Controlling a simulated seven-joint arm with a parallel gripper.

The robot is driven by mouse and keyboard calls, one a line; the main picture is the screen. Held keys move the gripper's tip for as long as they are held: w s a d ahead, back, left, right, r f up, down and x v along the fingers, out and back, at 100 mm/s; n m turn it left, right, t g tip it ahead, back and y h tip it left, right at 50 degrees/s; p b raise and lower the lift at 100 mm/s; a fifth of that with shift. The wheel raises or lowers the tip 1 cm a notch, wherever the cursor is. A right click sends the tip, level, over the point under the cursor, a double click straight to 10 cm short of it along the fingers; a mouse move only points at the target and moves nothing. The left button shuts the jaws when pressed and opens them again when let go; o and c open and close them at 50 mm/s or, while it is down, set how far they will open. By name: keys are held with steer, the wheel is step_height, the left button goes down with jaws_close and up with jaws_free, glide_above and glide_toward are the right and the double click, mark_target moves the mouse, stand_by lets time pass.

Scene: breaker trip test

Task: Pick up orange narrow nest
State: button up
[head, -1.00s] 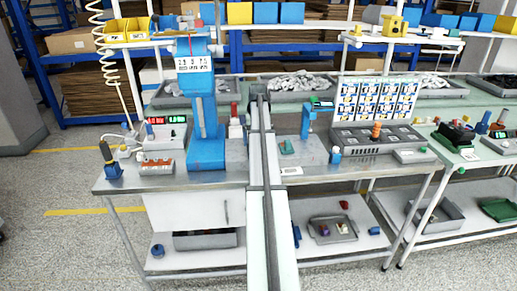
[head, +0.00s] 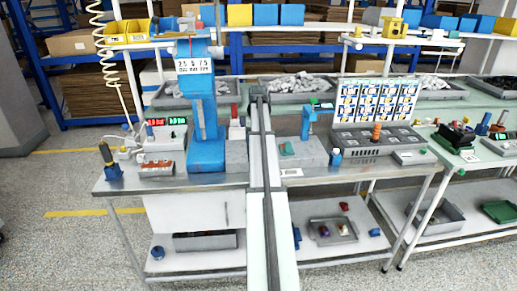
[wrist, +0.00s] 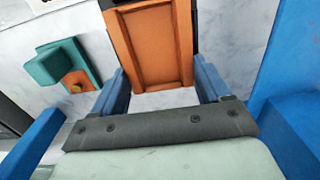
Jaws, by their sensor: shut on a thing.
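The orange narrow nest (wrist: 150,45) is a shallow orange tray with raised rims, in the upper middle of the wrist view. My gripper (wrist: 160,82) has blue fingers, one on each side of the nest's near end, and is shut on it. The nest's far end is cut off by the top of the frame. In the head view my arm hides the nest and the fingers.
A teal block with an orange part (wrist: 65,62) lies left of the nest in the wrist view. In the head view a blue press (head: 205,150) stands left of my arm. A grey rack (head: 365,140) with an orange piece stands to the right.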

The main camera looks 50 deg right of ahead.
steer(key=w+r, duration=0.1)
steer(key=r, duration=0.4)
steer(key=w+a+r, duration=0.1)
steer(key=r, duration=0.2)
steer(key=shift+w, duration=0.3)
steer(key=w+d+f, duration=0.2)
steer(key=w+d, duration=0.2)
steer(key=w, duration=0.3)
glide_above(242, 134)
steer(key=f, duration=0.1)
steer(key=shift+a+f, duration=0.15)
steer(key=shift+f, duration=2.45)
steer(key=shift+a+f, duration=0.1)
steer(key=shift+f, duration=2.45)
steer(key=shift+f, duration=0.15)
